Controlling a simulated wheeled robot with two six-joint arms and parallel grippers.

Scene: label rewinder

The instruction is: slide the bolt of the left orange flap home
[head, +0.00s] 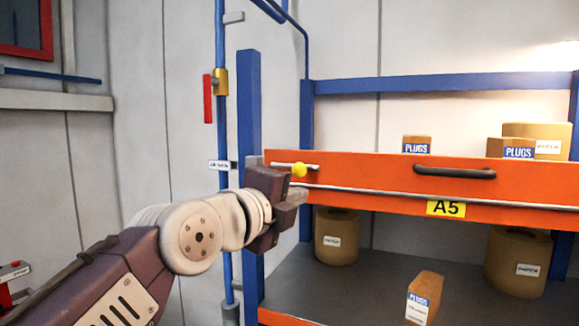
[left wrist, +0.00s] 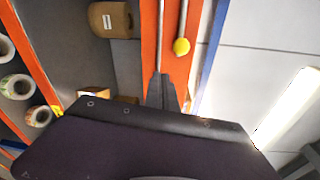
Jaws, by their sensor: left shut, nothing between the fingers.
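The orange flap (head: 378,177) spans the shelf bay between blue posts and carries a dark handle (head: 455,172) and a yellow A5 label. Its bolt has a yellow knob (head: 299,169) near the flap's left end; the knob also shows in the left wrist view (left wrist: 181,46). A thin grey rod runs along the flap's face. My left gripper (head: 299,198) is shut and empty, just below and beside the knob, apparently not touching it. In the left wrist view its fingertips (left wrist: 162,80) lie over the orange face. The bolt's far end is hard to make out. My right gripper is not in view.
A blue post (head: 249,120) stands close behind my left gripper. A blue pipe (head: 220,140) with a red lever (head: 208,98) runs upright to its left. PLUGS boxes (head: 417,145) and brown rolls (head: 337,235) sit on the shelves. The space before the flap is clear.

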